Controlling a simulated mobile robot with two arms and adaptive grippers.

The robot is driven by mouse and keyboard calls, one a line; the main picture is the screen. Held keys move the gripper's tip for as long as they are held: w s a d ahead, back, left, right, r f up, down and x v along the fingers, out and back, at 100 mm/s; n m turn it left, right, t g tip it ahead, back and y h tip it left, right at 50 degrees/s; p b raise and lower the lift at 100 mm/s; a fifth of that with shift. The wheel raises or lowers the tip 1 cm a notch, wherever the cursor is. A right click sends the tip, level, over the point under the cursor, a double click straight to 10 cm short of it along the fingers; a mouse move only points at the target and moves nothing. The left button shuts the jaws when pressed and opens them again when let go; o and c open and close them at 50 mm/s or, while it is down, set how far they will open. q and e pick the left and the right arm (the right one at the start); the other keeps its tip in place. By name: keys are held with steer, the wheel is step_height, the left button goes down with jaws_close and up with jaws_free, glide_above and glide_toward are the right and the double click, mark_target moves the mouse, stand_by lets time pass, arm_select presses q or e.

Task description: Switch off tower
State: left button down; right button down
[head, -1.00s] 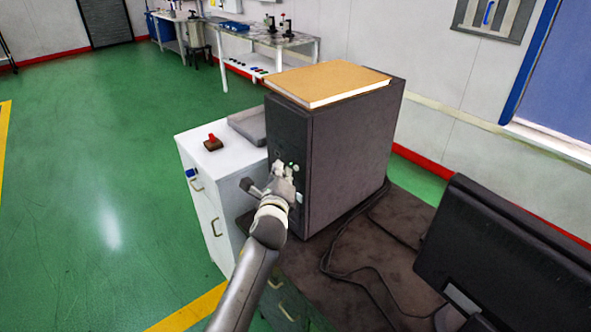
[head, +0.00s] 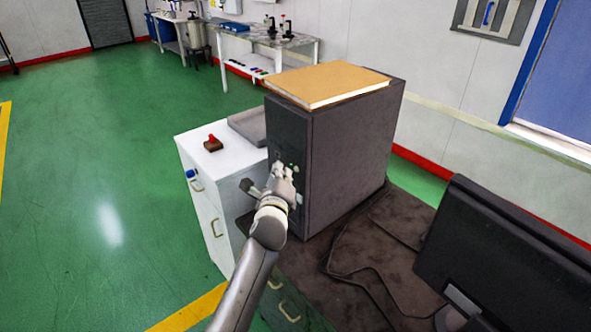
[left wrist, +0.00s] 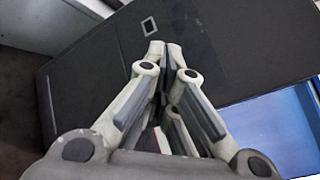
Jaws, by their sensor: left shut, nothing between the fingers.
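The dark computer tower (head: 345,160) stands upright on the dark desk in the head view. In the left wrist view the closed, empty fingertips (left wrist: 165,46) point at the black front panel (left wrist: 230,45) of the tower. A small light square (left wrist: 149,26) sits on the panel just beyond the tips. I cannot tell whether the tips touch the panel. My right gripper is in neither view.
A tan book (head: 328,84) lies on top of the tower. A black monitor (head: 505,255) stands at the right of the desk (head: 345,285), with a cable between them. A white cabinet (head: 210,195) behind holds a red-topped object (head: 213,143) and a grey box (head: 247,126).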

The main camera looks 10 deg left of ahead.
arm_select(q)
steer(key=shift+d, duration=0.1)
steer(key=shift+w+d, duration=0.2)
steer(key=shift+w, duration=0.15)
steer(key=shift+w+d, duration=0.25)
steer(key=shift+w, duration=0.05)
stand_by(0.7)
steer(key=shift+s, duration=0.1)
steer(key=shift+s+a+p, duration=0.45)
steer(key=shift+s+a, duration=0.05)
steer(key=shift+s, duration=0.1)
stand_by(0.3)
